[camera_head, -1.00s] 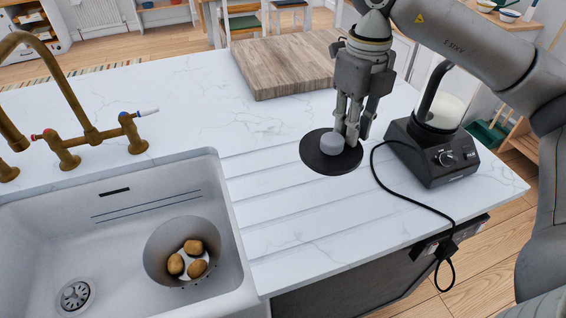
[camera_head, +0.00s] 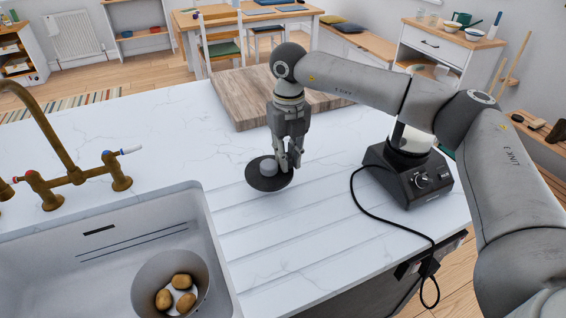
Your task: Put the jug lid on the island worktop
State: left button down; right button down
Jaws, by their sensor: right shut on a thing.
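The jug lid (camera_head: 256,180) is a dark round disc with a grey knob (camera_head: 268,167) on top. It is at the white marbled island worktop (camera_head: 190,130), left of the blender and in front of the wooden board. I cannot tell whether its underside touches the worktop. My right gripper (camera_head: 286,166) points down at the lid, its fingers shut at the knob's right side. The blender (camera_head: 410,178) has a black base and a clear jug, partly hidden behind my right arm. My left gripper is out of view.
A thick wooden board (camera_head: 240,106) lies behind the lid. A white sink (camera_head: 110,225) with a colander of potatoes (camera_head: 182,282) and a brass tap (camera_head: 72,177) is at the left. A black cable (camera_head: 385,218) loops over the front edge. Grooved worktop in front of the lid is clear.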

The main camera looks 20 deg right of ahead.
jog(key=shift+w+a+f, duration=0.15)
jog(key=shift+w+f, duration=0.35)
jog(key=shift+f, duration=0.15)
jog(key=f, duration=0.1)
jog(key=f+p, duration=0.1)
jog(key=shift+w+a+f+p, duration=0.1)
jog(key=shift+w+f+p, duration=0.15)
jog(key=shift+f+p, duration=0.15)
jog(key=shift+f, duration=0.45)
jog(key=shift+f, duration=0.15)
jog(key=c, duration=1.4)
grip_release()
